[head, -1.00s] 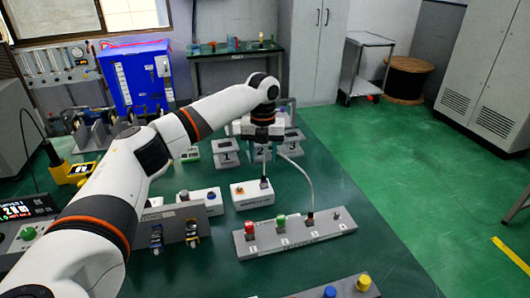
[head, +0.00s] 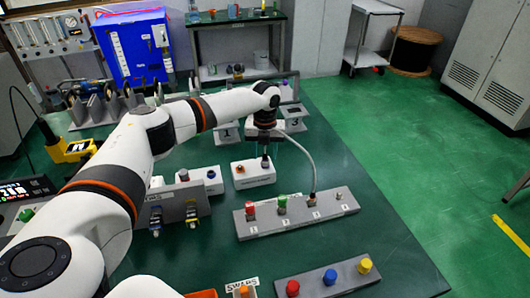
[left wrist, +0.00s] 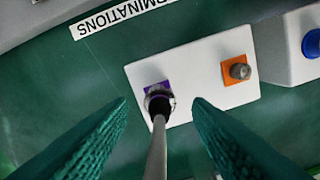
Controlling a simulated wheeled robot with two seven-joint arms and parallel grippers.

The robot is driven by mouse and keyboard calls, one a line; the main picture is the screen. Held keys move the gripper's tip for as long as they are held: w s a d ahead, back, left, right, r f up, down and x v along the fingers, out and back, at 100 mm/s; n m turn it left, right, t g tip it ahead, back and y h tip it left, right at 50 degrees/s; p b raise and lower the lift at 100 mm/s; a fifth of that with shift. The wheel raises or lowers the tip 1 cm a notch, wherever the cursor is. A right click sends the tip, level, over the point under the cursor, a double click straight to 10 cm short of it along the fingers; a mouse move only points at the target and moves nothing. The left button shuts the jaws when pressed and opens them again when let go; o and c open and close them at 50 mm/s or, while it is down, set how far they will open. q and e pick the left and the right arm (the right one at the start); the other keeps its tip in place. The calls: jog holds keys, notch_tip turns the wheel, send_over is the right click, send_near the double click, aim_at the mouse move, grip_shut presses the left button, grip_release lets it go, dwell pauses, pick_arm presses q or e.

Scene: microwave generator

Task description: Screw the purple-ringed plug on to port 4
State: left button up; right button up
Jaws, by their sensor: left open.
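The plug (left wrist: 158,98), with a metal collar, black boot and grey cable, stands on the purple square of a white box (left wrist: 200,75). It also shows in the head view (head: 265,162). My left gripper (left wrist: 158,103) is open, one teal finger on either side of the plug's cable, just above the plug. In the head view my left gripper (head: 265,143) is over the white box, hiding part of the plug. Port 4 (head: 339,194) is the bare metal connector at the right end of the grey port bar (head: 298,217). My right gripper is not in view.
The bar also carries a red cap (head: 250,209), a green cap (head: 282,203) and the cable's other end (head: 312,199). A bare connector (left wrist: 240,71) sits on the box's orange square. A bar with coloured caps (head: 330,278) is in front. Stands are behind the gripper.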

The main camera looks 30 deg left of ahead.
pick_arm(q)
jog(key=shift+f, duration=0.55)
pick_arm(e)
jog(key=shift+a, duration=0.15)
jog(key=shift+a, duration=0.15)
pick_arm(q)
grip_shut()
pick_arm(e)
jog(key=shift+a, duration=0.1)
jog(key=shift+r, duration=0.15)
